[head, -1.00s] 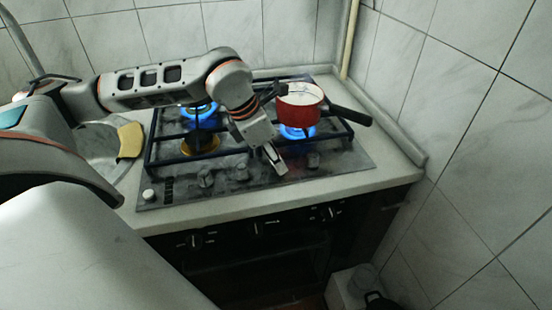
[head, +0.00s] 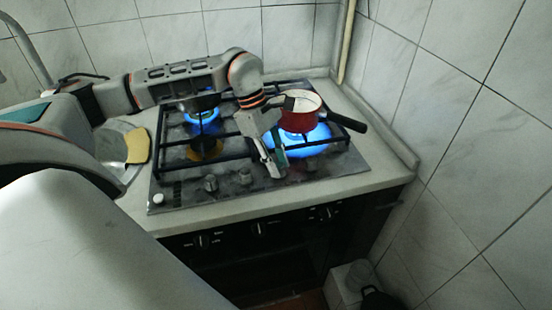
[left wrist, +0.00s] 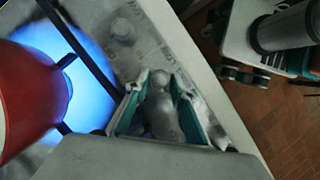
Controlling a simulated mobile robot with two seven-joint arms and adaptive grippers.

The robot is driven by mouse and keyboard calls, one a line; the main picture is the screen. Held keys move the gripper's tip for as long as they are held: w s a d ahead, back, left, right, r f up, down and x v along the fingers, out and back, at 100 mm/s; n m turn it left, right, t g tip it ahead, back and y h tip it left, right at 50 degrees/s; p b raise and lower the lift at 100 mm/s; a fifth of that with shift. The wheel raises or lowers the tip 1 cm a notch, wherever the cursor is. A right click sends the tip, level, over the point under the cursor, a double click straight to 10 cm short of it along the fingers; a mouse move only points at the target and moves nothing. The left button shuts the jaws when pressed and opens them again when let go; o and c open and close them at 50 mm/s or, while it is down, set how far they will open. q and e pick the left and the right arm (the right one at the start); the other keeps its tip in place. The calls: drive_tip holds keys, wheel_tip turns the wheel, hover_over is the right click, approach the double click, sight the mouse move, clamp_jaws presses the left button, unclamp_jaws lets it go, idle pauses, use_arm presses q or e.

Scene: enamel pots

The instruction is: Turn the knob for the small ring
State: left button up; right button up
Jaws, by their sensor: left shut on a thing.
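My left gripper (head: 275,163) reaches down to the front of the gas hob (head: 178,197). In the left wrist view its teal-lined fingers (left wrist: 163,125) are shut on a pale metal knob (left wrist: 160,108), one finger on each side. In the head view the gripper mostly hides this knob. A red pot (head: 300,118) stands on the front right burner over a wide blue flame (head: 308,143), and it fills the left of the wrist view (left wrist: 22,100). My right gripper is out of view.
Another knob (left wrist: 124,26) sits beside the held one. A back burner also burns blue (head: 203,117). The pot's dark handle (head: 347,122) points right. A tiled wall (head: 450,120) bounds the right.

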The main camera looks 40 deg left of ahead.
use_arm(q)
drive_tip(key=m+g+p, duration=0.1)
drive_tip(key=m+p, duration=0.1)
drive_tip(key=m+g+p, duration=0.1)
drive_tip(key=m+p, duration=0.1)
drive_tip(key=m, duration=0.1)
drive_tip(key=shift+w+r+m, duration=0.15)
drive_tip(key=shift+r+m, duration=0.05)
drive_tip(key=shift+m, duration=0.1)
drive_tip(key=m+g+y+p, duration=0.1)
drive_tip(key=m+p, duration=0.1)
drive_tip(key=shift+w+d+m, duration=0.1)
drive_tip(key=shift+m, duration=0.2)
drive_tip(key=m+y+p, duration=0.1)
drive_tip(key=m, duration=0.1)
drive_tip(key=shift+f+m+g, duration=0.1)
drive_tip(key=shift+m+g, duration=0.3)
drive_tip(key=shift+m, duration=0.5)
drive_tip(key=shift+w+m+g+y, duration=0.1)
drive_tip(key=shift+m+g+y, duration=0.35)
drive_tip(key=shift+m, duration=0.75)
drive_tip(key=shift+d+f+m+y, duration=0.15)
drive_tip(key=shift+m+y, duration=0.5)
drive_tip(key=shift+m, duration=0.75)
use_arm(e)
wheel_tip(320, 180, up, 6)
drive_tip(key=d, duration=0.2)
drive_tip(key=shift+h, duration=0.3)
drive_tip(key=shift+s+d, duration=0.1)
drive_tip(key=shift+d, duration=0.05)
